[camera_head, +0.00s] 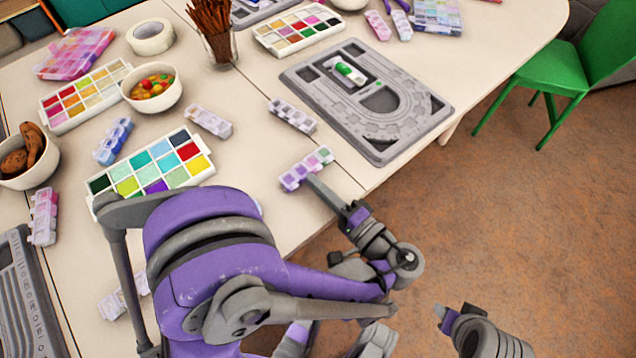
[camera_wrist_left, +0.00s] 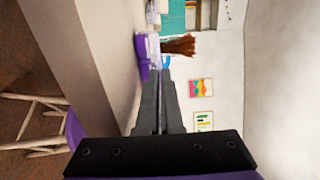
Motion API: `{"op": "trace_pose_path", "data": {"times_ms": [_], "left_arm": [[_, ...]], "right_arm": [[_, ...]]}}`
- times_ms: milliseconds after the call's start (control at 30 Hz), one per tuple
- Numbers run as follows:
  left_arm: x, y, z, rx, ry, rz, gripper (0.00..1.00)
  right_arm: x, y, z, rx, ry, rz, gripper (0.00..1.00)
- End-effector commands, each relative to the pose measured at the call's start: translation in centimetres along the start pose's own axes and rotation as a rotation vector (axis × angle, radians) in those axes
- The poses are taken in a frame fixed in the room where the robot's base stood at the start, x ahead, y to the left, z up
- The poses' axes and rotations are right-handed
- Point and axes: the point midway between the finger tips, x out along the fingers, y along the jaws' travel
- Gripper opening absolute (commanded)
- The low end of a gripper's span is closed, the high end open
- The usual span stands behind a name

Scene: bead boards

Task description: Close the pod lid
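A small pod (camera_head: 306,168) with purple, pink and green compartments lies near the table's front edge in the head view. Which of its lids stand open is too small to tell. My left gripper (camera_head: 312,181) has its fingertips right at the pod's front side; whether they touch it I cannot tell. In the left wrist view the fingers (camera_wrist_left: 162,78) are together with nothing visible between them, and the purple and clear pod (camera_wrist_left: 145,55) shows just beyond the tips. My right gripper (camera_head: 440,312) is over the floor at lower right, its finger opening unclear.
A grey bead board (camera_head: 438,127) lies right of the pod. Other pods (camera_head: 292,115) (camera_head: 208,121) lie behind it. A colour bead tray (camera_head: 97,186) is to the left, and a cup of brown sticks (camera_head: 221,48) stands farther back. Table around the pod is mostly clear.

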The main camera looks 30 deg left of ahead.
Motion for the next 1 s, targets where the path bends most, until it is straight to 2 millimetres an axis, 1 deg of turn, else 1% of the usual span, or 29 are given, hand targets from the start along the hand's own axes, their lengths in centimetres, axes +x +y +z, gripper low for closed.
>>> {"op": "trace_pose_path", "data": {"times_ms": [167, 267, 300, 367, 867, 1000], "left_arm": [[0.0, 0.0, 0.01, 0.0, 0.0, 0.001, 0.0], [0.01, 0.01, 0.01, 0.0, 0.0, 0.001, 0.15], [0.01, 0.01, 0.01, 0.0, 0.0, 0.001, 0.23], [0.01, 0.01, 0.0, 0.0, 0.0, 0.001, 0.33], [0.01, 0.01, 0.0, 0.001, 0.0, 0.003, 0.34], [0.01, -0.45, 0.03, 0.0, 0.0, 0.03, 0.34]], "right_arm": [[-0.02, 0.0, 0.0, 0.0, 0.0, 0.0, 0.46], [-0.01, 0.0, 0.0, 0.0, 0.0, 0.0, 0.46], [-0.01, 0.0, 0.0, 0.0, 0.0, 0.0, 0.46], [-0.01, 0.0, 0.0, 0.0, 0.0, 0.0, 0.46], [-0.04, 0.0, -0.01, 0.0, 0.0, 0.0, 0.46], [-0.8, 0.0, -0.19, 0.0, 0.002, 0.0, 0.46]]}}
